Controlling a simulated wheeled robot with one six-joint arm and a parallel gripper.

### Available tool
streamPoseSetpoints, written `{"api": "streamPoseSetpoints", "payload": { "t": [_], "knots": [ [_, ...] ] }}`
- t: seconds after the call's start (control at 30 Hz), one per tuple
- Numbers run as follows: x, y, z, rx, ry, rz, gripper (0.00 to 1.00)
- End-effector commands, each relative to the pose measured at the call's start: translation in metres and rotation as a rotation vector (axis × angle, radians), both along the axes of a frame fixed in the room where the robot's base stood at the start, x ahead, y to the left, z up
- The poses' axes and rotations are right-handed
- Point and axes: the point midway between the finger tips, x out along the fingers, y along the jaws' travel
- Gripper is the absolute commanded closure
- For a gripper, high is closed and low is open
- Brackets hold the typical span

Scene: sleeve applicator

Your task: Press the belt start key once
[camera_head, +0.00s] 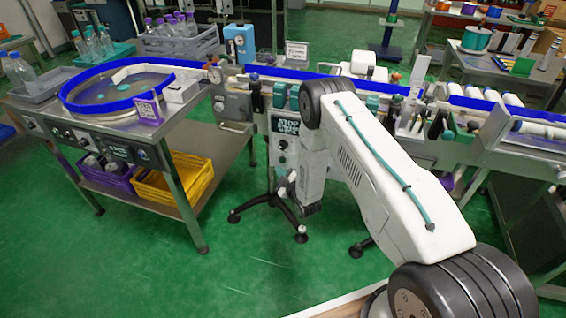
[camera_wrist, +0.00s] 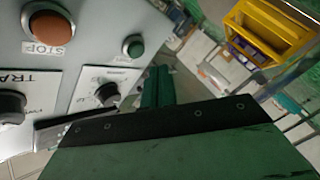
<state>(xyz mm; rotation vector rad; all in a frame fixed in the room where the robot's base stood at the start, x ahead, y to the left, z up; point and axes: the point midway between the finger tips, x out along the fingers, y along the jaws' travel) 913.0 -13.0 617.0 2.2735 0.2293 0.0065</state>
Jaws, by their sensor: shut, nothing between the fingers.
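The grey control panel (camera_wrist: 90,55) fills the upper left of the wrist view, tilted in the picture. It carries a round green key (camera_wrist: 134,47) and a larger orange-red button (camera_wrist: 48,25) marked STOP. The green key's label is too small to read, so I cannot tell if it is the belt start key. My gripper (camera_wrist: 158,86) shows as green and black parts, shut and empty, below and right of the green key. No contact with the key shows. In the head view a panel marked STOP (camera_head: 287,124) sits beside my arm, which hides much of that area.
Two black knobs, one left (camera_wrist: 10,105) and one right (camera_wrist: 107,95), stick out of the panel near my gripper. The conveyor (camera_head: 540,168) runs behind my arm. A table with a blue-rimmed turntable (camera_head: 68,92) stands left, a yellow crate (camera_head: 205,188) on its lower shelf.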

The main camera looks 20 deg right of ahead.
Motion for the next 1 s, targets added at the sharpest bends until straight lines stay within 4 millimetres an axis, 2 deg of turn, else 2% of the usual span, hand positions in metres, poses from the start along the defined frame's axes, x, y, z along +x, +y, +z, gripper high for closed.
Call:
{"api": "streamPoseSetpoints", "payload": {
  "t": [0.23,1.0],
  "knots": [
    [0.011,-0.0081,-0.0001,0.0,0.001,0.001,1.0],
    [0.0117,-0.0084,0.0001,0.0,0.001,0.001,1.0]
  ]
}}
